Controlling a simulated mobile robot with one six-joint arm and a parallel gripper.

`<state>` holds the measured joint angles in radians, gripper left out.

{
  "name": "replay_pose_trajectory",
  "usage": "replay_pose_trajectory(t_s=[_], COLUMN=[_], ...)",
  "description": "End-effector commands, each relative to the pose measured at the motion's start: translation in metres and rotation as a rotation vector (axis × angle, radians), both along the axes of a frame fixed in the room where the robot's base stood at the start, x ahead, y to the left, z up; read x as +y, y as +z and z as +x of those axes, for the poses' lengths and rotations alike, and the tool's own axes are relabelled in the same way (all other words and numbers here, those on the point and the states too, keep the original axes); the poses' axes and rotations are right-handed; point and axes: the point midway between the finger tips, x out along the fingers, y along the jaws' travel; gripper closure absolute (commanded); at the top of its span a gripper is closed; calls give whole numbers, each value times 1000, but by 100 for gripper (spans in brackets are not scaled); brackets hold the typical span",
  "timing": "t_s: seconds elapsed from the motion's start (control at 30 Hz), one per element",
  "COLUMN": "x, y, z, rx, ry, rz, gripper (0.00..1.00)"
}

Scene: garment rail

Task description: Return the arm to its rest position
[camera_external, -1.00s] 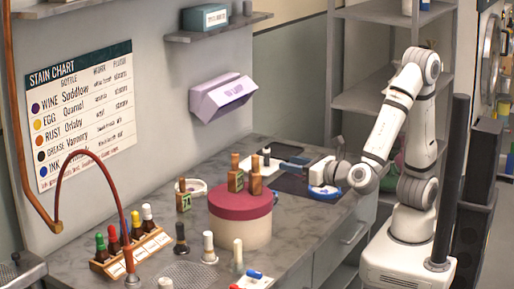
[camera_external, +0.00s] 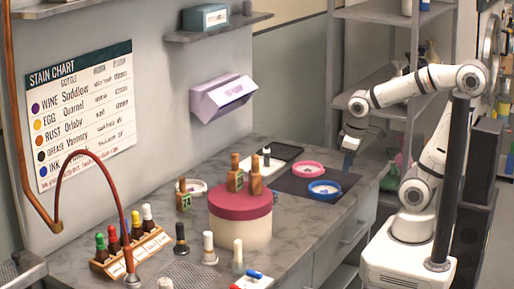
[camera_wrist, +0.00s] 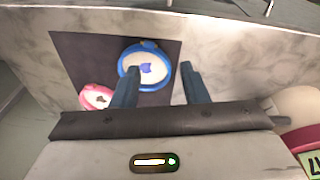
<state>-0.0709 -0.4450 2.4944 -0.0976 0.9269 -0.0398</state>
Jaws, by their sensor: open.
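My gripper (camera_external: 350,160) hangs above the counter's right end, pointing down, and holds nothing. In the wrist view my gripper (camera_wrist: 158,85) shows two dark fingers spread apart. A blue-rimmed dish (camera_external: 324,190) lies on a dark mat (camera_external: 288,184), below and left of the gripper. The blue-rimmed dish also shows in the wrist view (camera_wrist: 160,70), with a blue mark inside. A pink-rimmed dish (camera_external: 305,169) lies behind it on the mat.
A round box with a maroon lid (camera_external: 243,205) carries brown bottles. A black-edged tray (camera_external: 270,156) lies behind the mat. A bottle rack (camera_external: 135,250) stands at the front left. Grey shelving (camera_external: 385,97) rises behind my arm.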

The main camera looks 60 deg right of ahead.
Motion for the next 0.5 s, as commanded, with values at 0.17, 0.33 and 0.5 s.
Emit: replay_pose_trajectory(t_s=[0.17,0.33,0.5], x=[-2,-2,-2], y=[5,5,8], z=[2,2,2], rx=[-47,-49,-49], ry=[-147,-155,-153], rz=[92,99,97], gripper=[60,60,60])
